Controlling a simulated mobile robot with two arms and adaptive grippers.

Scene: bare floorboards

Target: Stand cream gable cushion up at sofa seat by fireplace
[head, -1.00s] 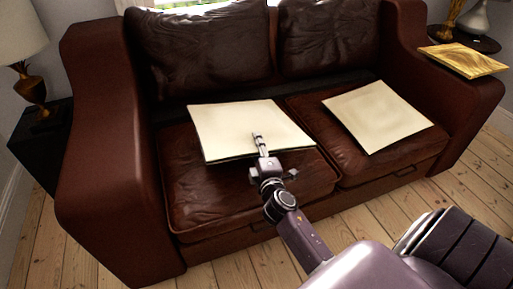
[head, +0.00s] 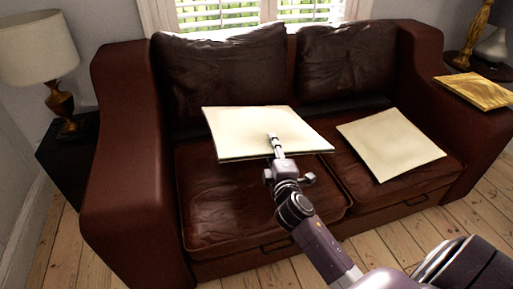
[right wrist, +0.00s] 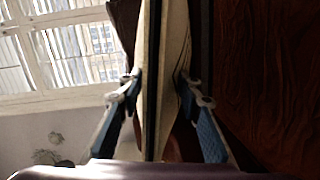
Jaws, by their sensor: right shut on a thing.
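A flat, square cream cushion (head: 262,128) is held about level over the left seat of the brown leather sofa (head: 215,215). Its near edge looks raised above the seat; whether its back edge touches the backrest I cannot tell. My right gripper (head: 272,138) is shut on its near edge. In the right wrist view the cushion (right wrist: 150,50) runs edge-on between the two fingers of the gripper (right wrist: 160,88). A second cream cushion (head: 390,143) lies flat on the right seat. My left gripper is not in view.
Two brown back cushions (head: 225,70) lean on the backrest. A gold cushion (head: 474,91) lies on the right armrest. A lamp (head: 45,60) stands on a dark side table (head: 70,155) at the left. A window (head: 250,12) is behind. Bare floorboards (head: 390,235) lie in front.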

